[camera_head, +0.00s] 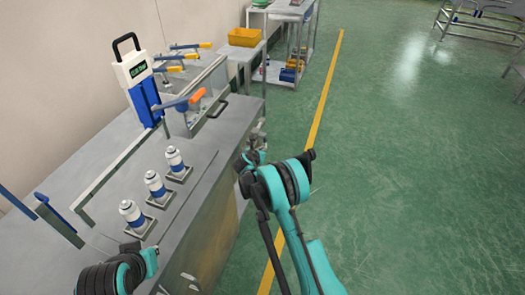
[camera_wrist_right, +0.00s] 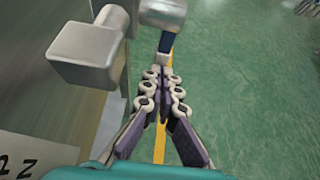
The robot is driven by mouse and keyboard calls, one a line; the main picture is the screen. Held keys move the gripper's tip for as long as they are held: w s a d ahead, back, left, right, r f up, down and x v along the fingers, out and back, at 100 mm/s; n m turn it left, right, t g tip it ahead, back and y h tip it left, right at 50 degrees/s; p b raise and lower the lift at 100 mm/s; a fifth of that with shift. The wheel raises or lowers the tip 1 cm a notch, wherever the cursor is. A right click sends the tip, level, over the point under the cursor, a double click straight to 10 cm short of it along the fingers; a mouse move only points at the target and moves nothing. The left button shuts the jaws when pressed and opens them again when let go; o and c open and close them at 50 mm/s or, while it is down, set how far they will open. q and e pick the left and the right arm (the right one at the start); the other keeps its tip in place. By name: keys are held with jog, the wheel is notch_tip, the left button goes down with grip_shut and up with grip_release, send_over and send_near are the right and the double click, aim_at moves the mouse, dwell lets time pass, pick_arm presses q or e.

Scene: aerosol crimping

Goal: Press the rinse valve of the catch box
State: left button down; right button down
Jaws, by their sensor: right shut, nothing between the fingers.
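My right gripper (camera_head: 252,158) is at the right side of the steel bench, low beside its corner. In the right wrist view my right gripper (camera_wrist_right: 160,74) has its fingers together, with nothing between them. Just beyond the fingertips is a metal fitting with a dark blue part (camera_wrist_right: 165,44), which looks like the rinse valve; I cannot tell whether the tips touch it. A metal fitting (camera_head: 259,128) also shows at the bench corner in the head view. The catch box is not clearly identifiable. Only links of my left arm show at bottom left; its fingers are hidden.
A grey metal block (camera_wrist_right: 82,60) stands close to the left of my right fingers. On the bench (camera_head: 115,160) are several white-and-blue cans (camera_head: 155,184) and a blue-and-white press (camera_head: 140,85).

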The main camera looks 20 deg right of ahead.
jog(key=shift+w+d+f, duration=0.2)
jog(key=shift+w, duration=0.05)
dwell(0.3)
jog(key=shift+x, duration=1.15)
jog(key=shift+w+d+r, duration=0.1)
jog(key=shift+w+r, duration=0.05)
jog(key=v, duration=1.2)
jog(key=shift+r, duration=0.1)
